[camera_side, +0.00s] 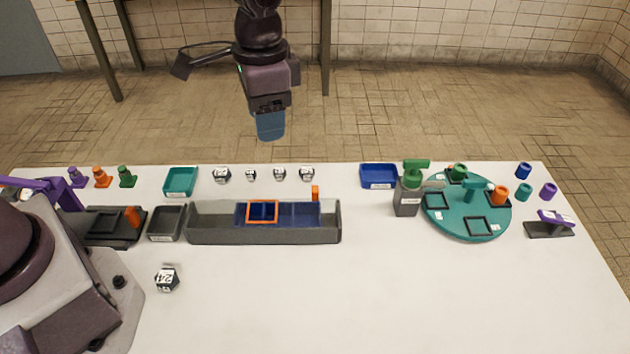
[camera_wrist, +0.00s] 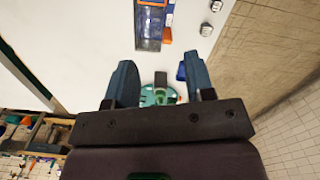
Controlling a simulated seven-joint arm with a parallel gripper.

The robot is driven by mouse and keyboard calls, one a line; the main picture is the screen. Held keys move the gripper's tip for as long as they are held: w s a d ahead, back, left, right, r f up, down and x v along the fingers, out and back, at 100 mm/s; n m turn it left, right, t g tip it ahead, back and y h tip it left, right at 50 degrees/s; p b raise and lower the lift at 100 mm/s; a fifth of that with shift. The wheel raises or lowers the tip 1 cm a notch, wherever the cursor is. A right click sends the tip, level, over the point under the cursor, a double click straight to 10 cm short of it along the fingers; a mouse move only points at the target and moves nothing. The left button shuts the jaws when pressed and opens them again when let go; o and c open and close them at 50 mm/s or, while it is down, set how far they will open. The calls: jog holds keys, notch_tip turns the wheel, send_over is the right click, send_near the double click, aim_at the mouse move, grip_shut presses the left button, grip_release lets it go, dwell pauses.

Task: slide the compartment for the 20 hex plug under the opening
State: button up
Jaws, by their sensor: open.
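A long grey trough (camera_side: 215,235) stands on the table and holds a blue divided slider (camera_side: 305,213). An orange square frame (camera_side: 262,202), which looks like the opening, lies over the slider's left part. An orange tab (camera_side: 315,192) stands up at the slider's right end; it also shows in the wrist view (camera_wrist: 167,35). I cannot read which compartment is for 20. Several white-and-black hex plugs (camera_side: 279,174) stand behind the trough, their numbers too small to read. Another, apparently marked 24 (camera_side: 166,279), lies in front. My gripper (camera_side: 270,138) is open and empty, high behind the plugs, touching nothing.
A teal tray (camera_side: 181,181) and a blue tray (camera_side: 379,176) stand at the back. A grey bin (camera_side: 166,223) stands left. The front table is mostly clear.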

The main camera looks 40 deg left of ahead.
aim_at(316, 188)
jog(key=w+d+f+m, duration=0.3)
jog(key=w+f, duration=0.1)
jog(key=w, duration=0.3)
jog(key=f, duration=1.2)
jog(key=shift+s+d+f, duration=0.15)
jog(key=shift+s+f, duration=0.05)
grip_shut()
